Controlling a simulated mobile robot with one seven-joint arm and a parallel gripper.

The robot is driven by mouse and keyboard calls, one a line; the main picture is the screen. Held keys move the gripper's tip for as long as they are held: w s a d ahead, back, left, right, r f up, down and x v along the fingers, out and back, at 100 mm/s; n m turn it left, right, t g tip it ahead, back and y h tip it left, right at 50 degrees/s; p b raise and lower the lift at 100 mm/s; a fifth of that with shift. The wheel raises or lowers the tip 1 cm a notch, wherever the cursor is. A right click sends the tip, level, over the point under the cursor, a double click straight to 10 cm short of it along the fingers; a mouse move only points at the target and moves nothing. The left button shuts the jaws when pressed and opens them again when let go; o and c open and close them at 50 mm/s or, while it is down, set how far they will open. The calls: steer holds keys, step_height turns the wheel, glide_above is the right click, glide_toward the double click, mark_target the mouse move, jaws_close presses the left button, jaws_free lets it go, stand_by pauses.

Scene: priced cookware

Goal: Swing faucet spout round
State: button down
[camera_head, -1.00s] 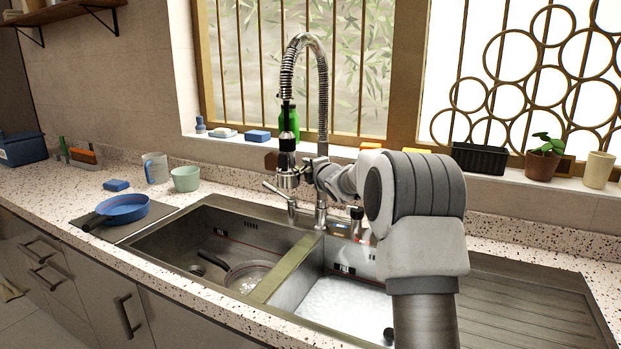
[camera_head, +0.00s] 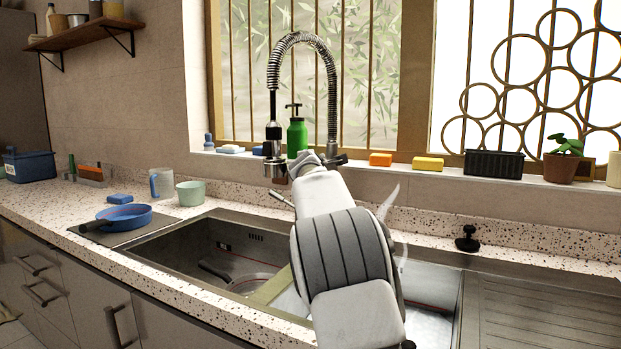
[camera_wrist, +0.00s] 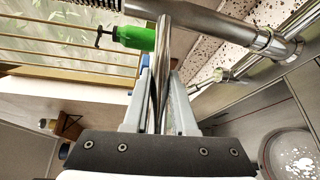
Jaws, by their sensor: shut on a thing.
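The faucet (camera_head: 332,100) has a tall chrome spout with a spring arch, and its dark spray head (camera_head: 273,140) hangs at the left over the left basin side. My gripper (camera_wrist: 160,74) is shut on a chrome tube of the faucet spout (camera_wrist: 163,50), which runs between its two fingers in the wrist view. In the head view my wrist covers the faucet's base and most of the grip. The left basin (camera_head: 230,240) holds a pan (camera_head: 262,284). The right basin (camera_head: 435,290) is largely behind my arm.
A green bottle (camera_head: 297,137) stands on the sill right of the spray head, with orange (camera_head: 380,159) and yellow (camera_head: 428,163) sponges farther right. A black knob (camera_head: 467,238) stands behind the drainboard (camera_head: 530,310). A blue pan (camera_head: 124,217) and green cup (camera_head: 190,193) are left of the sink.

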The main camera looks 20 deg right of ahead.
steer(key=shift+w+a+m+g+h, duration=0.2)
steer(key=shift+w+m+g+h, duration=0.1)
steer(key=shift+w+m+h, duration=0.4)
steer(key=shift+w+a+m+g+h, duration=0.2)
steer(key=shift+w+m+g+h, duration=0.15)
steer(key=shift+h, duration=0.55)
steer(key=shift+m, duration=0.25)
steer(key=c, duration=0.7)
jaws_free()
steer(key=shift+c, duration=0.2)
steer(key=shift+a, duration=0.1)
steer(key=b+v, duration=0.5)
steer(key=v, duration=1.2)
steer(key=shift+a, duration=0.2)
